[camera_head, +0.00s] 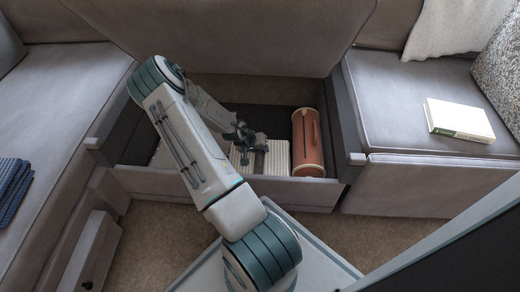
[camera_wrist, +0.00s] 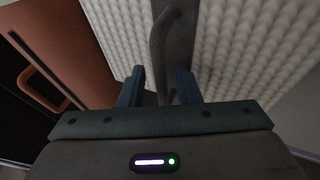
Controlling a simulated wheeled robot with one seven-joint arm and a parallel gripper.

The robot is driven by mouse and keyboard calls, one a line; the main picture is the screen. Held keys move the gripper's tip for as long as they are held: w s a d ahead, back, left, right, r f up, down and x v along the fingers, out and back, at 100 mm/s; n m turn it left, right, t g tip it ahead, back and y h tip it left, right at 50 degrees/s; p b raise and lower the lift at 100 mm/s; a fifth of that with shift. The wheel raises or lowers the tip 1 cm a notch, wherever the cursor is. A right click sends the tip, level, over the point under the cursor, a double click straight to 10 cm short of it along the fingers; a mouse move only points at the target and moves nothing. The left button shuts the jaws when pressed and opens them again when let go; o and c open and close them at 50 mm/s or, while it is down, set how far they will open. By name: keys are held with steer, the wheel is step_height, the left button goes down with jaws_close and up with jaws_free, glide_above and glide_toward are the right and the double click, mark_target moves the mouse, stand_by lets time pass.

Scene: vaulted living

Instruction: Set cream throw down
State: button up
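The cream throw (camera_head: 279,158) lies in the open storage box under the raised sofa seat, partly hidden by my arm and gripper. In the wrist view the throw (camera_wrist: 245,45) has a bumpy knit, with a grey band and a grey handle (camera_wrist: 160,45) across it. My gripper (camera_head: 247,152) is inside the box, over the throw. In the wrist view its two fingers (camera_wrist: 160,78) are apart, one on each side of the handle, with gaps showing beside it. I cannot tell whether the throw rests fully on the box floor.
A terracotta case (camera_head: 307,143) with a handle lies right of the throw in the box. The box's front wall (camera_head: 160,182) stands near my arm. A book (camera_head: 459,120) lies on the right seat. A folded blue cloth (camera_head: 12,188) lies on the left seat, otherwise largely clear.

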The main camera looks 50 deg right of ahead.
steer(key=shift+w, duration=0.1)
steer(key=w+a+r+n+t+y+p, duration=0.1)
steer(key=a+r+n+y+p, duration=0.15)
steer(key=a+r, duration=1.15)
steer(key=w+a+r+n+t+y+p, duration=0.1)
steer(key=w+a+r+y+p, duration=0.2)
steer(key=a+r, duration=1.05)
steer(key=s+a+r+n, duration=0.3)
steer(key=s+a+r, duration=0.1)
steer(key=s+r, duration=0.3)
steer(key=s+a+r+n, duration=0.3)
steer(key=s+a+r, duration=0.1)
steer(key=s+r, duration=0.2)
steer(key=shift+s+a+r, duration=0.3)
steer(key=shift+s+r, duration=0.1)
steer(key=shift+s, duration=0.1)
